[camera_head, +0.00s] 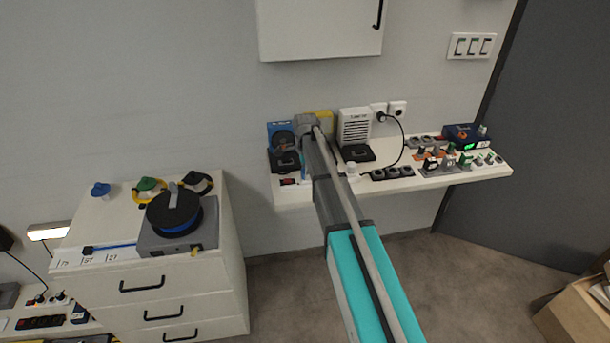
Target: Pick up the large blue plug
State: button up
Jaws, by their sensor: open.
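A blue plug (101,189) stands on the left part of the white drawer cabinet's top (110,215). It is small in view, and I cannot tell its exact shape. My arm reaches forward over the white shelf to the right of the cabinet. My gripper (291,149) is at the arm's far end, in front of a blue item by the wall, and is small and partly hidden by my wrist. It is open, with nothing visibly held. It is well to the right of the blue plug and not touching it.
Green-and-yellow (149,185) and black-and-yellow (196,183) items and a cable reel (174,210) on a grey box crowd the cabinet top. The shelf (440,182) holds a white speaker-like box (354,126), sockets and several small connectors. A wall cupboard (320,30) hangs above.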

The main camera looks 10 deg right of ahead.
grip_shut()
dwell(0.4)
jog(key=shift+r, duration=0.15)
notch_tip(320, 180, up, 2)
jog(key=shift+r+p, duration=0.1)
jog(key=shift+p, duration=1.1)
jog(key=s+d+r+p, duration=0.3)
jog(key=s+r+p, duration=0.7)
jog(key=s, duration=0.3)
jog(key=shift+s+d+r+p, duration=0.15)
jog(key=shift+s+r+p, duration=0.1)
jog(key=shift+s+p, duration=0.1)
jog(key=shift+d, duration=0.15)
